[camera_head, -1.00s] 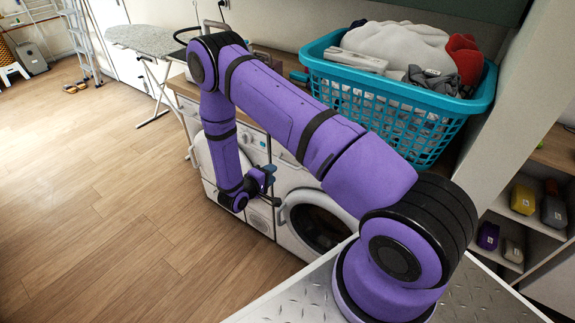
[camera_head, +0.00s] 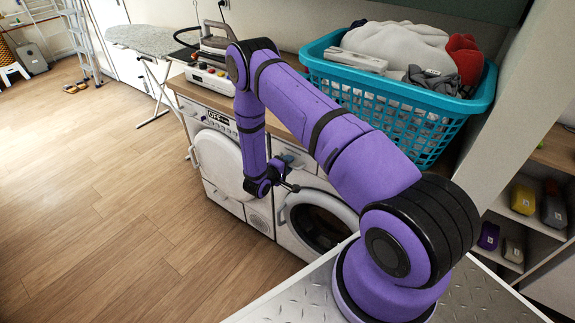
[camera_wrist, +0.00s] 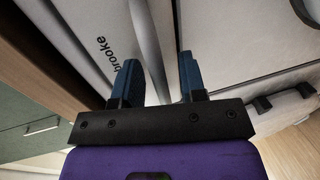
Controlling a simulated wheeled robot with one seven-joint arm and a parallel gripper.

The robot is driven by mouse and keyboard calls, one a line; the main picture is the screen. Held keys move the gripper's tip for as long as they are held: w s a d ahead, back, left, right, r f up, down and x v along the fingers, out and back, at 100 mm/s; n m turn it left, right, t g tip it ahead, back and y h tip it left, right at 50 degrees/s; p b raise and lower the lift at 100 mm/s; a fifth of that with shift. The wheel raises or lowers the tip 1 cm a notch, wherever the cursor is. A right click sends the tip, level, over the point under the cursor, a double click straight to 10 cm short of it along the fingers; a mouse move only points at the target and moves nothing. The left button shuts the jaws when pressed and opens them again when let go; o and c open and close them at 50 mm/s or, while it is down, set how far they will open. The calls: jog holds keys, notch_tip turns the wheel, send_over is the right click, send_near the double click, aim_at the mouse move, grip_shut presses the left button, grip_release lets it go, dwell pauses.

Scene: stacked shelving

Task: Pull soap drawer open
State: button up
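The washing machine (camera_head: 322,222) with a dark round glass door stands under the wooden counter. Its soap drawer appears to be at the upper left of its front, partly hidden by my arm and gripper. My gripper (camera_head: 286,172) is close in front of that upper left part. The fingers point at a white front panel (camera_wrist: 85,35) bearing the word "brooke" and a pale raised strip (camera_wrist: 147,40). I cannot tell whether the fingers touch it.
A second white machine (camera_head: 218,160) stands to the left. A turquoise laundry basket (camera_head: 400,105) full of clothes and an iron station (camera_head: 210,75) stand on the counter. An ironing board (camera_head: 150,40) stands behind.

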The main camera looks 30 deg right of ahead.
jog(key=shift+c, duration=0.4)
grip_shut()
jog(key=f+v, duration=0.2)
jog(key=v, duration=0.8)
jog(key=a+f+v, duration=0.1)
jog(key=f+v, duration=0.1)
jog(key=v, duration=0.9)
jog(key=shift+s+f, duration=0.2)
jog(key=shift+a, duration=0.1)
jog(key=shift+o, duration=0.4)
grip_release()
jog(key=v, duration=1)
jog(key=shift+a, duration=0.4)
